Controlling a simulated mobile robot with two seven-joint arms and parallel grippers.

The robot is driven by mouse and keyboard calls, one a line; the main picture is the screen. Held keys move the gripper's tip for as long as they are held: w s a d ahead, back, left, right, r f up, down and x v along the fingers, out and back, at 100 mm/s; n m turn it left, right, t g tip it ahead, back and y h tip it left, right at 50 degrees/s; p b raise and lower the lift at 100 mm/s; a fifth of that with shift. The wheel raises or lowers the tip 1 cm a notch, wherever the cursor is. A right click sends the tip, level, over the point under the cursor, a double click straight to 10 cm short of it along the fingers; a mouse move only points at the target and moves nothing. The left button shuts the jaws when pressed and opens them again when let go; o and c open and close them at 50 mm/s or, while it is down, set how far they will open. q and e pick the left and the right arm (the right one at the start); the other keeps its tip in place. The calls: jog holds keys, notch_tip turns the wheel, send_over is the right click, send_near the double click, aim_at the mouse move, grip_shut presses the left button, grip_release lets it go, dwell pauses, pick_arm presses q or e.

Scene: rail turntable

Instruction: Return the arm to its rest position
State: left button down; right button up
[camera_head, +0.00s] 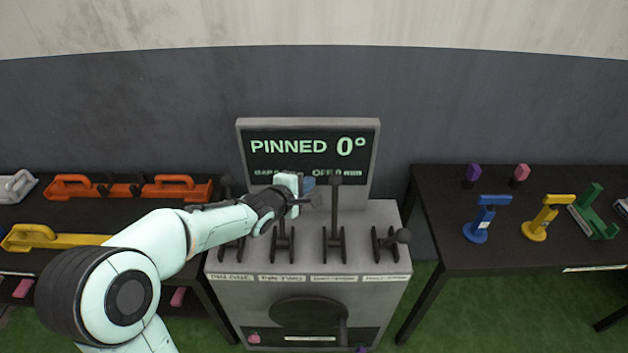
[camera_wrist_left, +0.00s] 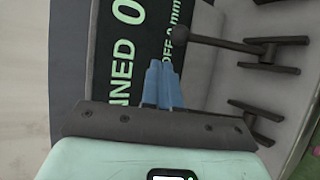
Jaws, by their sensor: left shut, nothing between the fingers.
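My left arm comes in from the left in the head view. Its gripper (camera_head: 308,184) is over the grey lever console (camera_head: 222,258), in front of the lower part of the screen. In the left wrist view the blue fingers of my left gripper (camera_wrist_left: 162,72) are together with nothing between them. The screen (camera_head: 290,147) reads "PINNED 0°"; it also shows in the left wrist view (camera_wrist_left: 125,40). My right gripper is not in view.
A dark table on the left holds orange pieces (camera_head: 180,188) and a yellow piece (camera_head: 60,239). A dark table (camera_head: 470,258) on the right holds a blue tool (camera_head: 484,222), a yellow tool (camera_head: 540,222) and a green piece (camera_head: 594,216). Green floor shows between console and right table.

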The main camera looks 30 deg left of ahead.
pick_arm(q)
jog(key=shift+v, duration=0.95)
jog(key=shift+r, duration=0.1)
